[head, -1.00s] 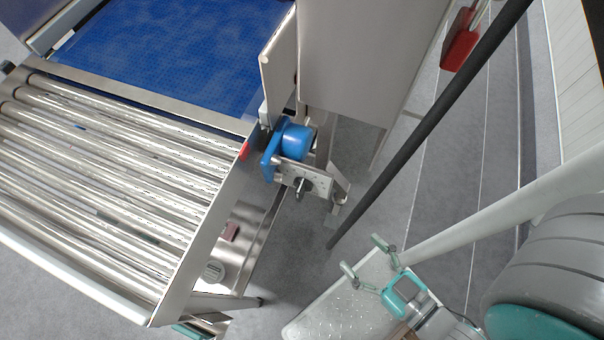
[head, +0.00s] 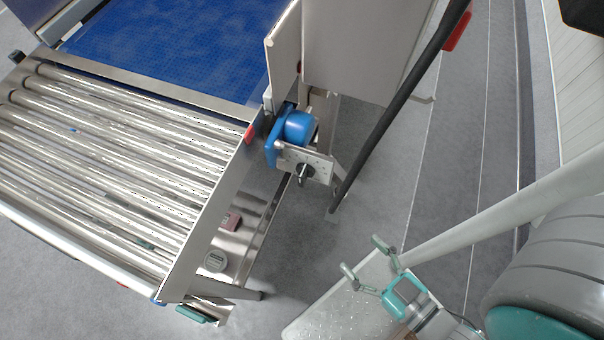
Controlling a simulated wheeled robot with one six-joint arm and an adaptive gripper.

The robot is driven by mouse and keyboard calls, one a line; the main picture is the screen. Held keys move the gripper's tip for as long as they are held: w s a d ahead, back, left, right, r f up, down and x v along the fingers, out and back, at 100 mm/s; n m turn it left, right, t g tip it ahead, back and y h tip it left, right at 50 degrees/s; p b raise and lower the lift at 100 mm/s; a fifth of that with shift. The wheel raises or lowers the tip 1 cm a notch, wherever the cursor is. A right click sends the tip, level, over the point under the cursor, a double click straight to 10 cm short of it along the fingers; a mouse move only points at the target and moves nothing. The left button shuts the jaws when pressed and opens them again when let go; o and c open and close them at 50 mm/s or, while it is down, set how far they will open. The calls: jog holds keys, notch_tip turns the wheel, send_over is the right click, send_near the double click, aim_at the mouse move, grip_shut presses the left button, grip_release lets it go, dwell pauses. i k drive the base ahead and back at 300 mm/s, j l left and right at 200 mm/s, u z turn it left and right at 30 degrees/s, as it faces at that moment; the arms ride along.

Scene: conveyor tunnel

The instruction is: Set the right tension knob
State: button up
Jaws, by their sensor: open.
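The tension knob (head: 302,175) is a small black knob on a perforated metal bracket (head: 318,163). The bracket sits at the near right corner of the blue belt conveyor, just below a round blue housing (head: 299,126). My gripper (head: 364,258), with teal and grey fingers, is open and empty. It is below and to the right of the knob in the picture, well apart from it, over a light dimpled plate (head: 335,308). The knob's pointer or scale is too small to read.
A roller conveyor (head: 105,165) fills the left, with the blue belt (head: 185,50) behind it. A dark slanted pole (head: 400,100) stands close to the bracket's right. A grey panel (head: 350,50) rises behind the housing.

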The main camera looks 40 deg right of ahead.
aim_at(305, 171)
jog(key=k+j+u, duration=0.1)
jog(key=u, duration=0.3)
jog(key=k+j+u, duration=0.1)
jog(key=j+u, duration=0.35)
jog(key=l, duration=0.1)
